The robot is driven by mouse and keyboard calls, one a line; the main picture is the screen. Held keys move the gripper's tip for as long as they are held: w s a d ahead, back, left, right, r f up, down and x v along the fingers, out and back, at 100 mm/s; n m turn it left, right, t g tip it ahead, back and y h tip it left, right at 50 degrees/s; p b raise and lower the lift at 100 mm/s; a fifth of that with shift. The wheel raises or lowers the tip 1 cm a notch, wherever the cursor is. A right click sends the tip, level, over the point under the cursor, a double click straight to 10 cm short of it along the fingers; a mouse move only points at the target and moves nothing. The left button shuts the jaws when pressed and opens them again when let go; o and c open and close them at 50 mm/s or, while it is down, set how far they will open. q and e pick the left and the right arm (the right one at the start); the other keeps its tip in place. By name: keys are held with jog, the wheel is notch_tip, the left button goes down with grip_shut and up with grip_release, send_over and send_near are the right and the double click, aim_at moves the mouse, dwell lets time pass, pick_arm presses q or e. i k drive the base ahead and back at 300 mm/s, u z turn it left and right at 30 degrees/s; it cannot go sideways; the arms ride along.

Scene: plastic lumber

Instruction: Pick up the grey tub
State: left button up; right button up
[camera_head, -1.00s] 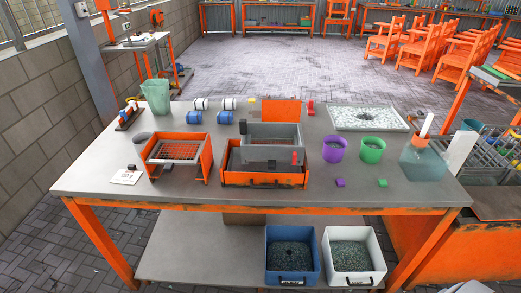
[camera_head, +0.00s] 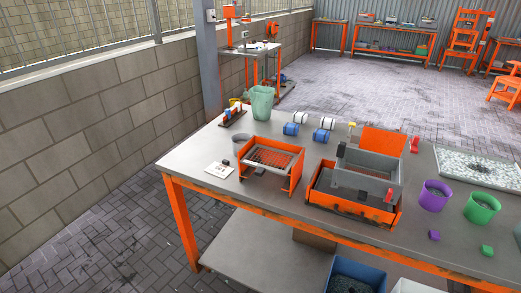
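A grey rectangular tub (camera_head: 369,164) sits in or on a low orange box (camera_head: 350,205) on the workbench. An upright orange panel (camera_head: 383,140) stands behind it, and a small red part (camera_head: 389,195) is at its front right. I cannot tell how deep the tub sits or what it holds. A small grey round pot (camera_head: 240,141) stands farther left, partly hidden behind an orange frame with a mesh (camera_head: 292,171). Neither of my grippers shows in the view.
The workbench (camera_head: 200,155) also holds a green translucent bucket (camera_head: 262,103), blue and white rolls, a purple pot (camera_head: 434,195), a green pot (camera_head: 482,207) and a pale speckled tray (camera_head: 480,168). A block wall (camera_head: 100,120) runs along the left. Paved floor is clear beyond the bench.

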aim_at(239, 140)
jog(key=z, duration=0.5)
jog(key=k, duration=0.6)
jog(key=u, duration=0.45)
jog(key=i, duration=1.25)
jog(key=z, duration=0.15)
